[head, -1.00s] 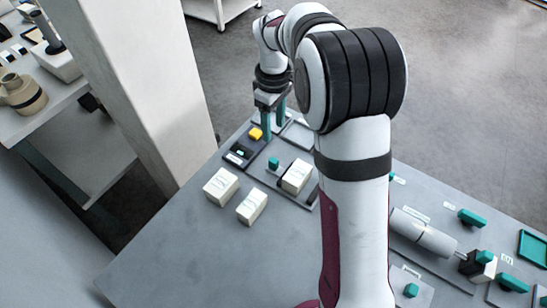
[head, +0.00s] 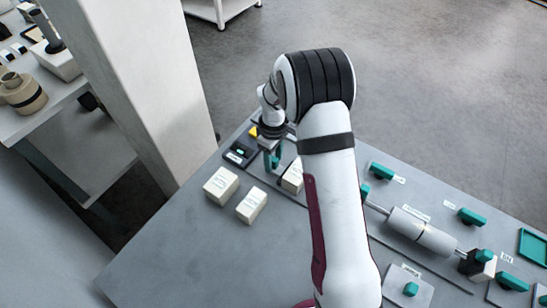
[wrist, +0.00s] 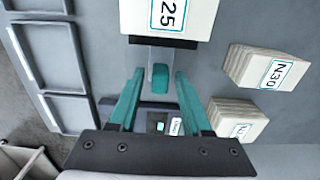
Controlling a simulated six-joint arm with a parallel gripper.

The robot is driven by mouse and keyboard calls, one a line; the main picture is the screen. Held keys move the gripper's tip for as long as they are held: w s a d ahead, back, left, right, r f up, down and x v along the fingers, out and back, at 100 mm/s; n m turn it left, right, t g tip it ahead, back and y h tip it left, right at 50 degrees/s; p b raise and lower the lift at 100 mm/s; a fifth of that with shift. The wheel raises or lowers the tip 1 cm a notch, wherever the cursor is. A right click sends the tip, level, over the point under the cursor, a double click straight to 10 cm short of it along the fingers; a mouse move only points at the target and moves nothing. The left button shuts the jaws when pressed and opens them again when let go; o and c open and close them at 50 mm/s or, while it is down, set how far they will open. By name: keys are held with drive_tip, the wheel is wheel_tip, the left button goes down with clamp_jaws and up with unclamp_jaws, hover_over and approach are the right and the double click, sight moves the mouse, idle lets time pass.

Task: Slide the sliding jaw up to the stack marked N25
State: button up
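The stack marked N25 (wrist: 180,16) is a cream block with a teal-edged label at the top of the wrist view; it is partly hidden by my arm in the head view (head: 292,178). The sliding jaw (wrist: 160,80) shows as a teal knob on a narrow grey piece, below a dark bar at the stack's near side. Any gap between jaw and stack is hard to judge. My gripper (wrist: 160,74) is open, its teal fingers on either side of the knob with slight gaps visible. In the head view my gripper (head: 272,160) is low beside the stack.
The N30 stack (wrist: 268,68) and another cream stack (wrist: 238,118) stand to the right in the wrist view. A black device (head: 240,152) sits behind. A grey roller (head: 422,232) and teal handles lie at the right. The front-left tabletop is clear.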

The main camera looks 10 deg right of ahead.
sight(283, 171)
clamp_jaws()
drive_tip(key=shift+s+d, duration=1.1)
drive_tip(key=shift+o, duration=1)
unclamp_jaws()
wheel_tip(283, 171, up, 16)
drive_tip(key=shift+f, duration=0.1)
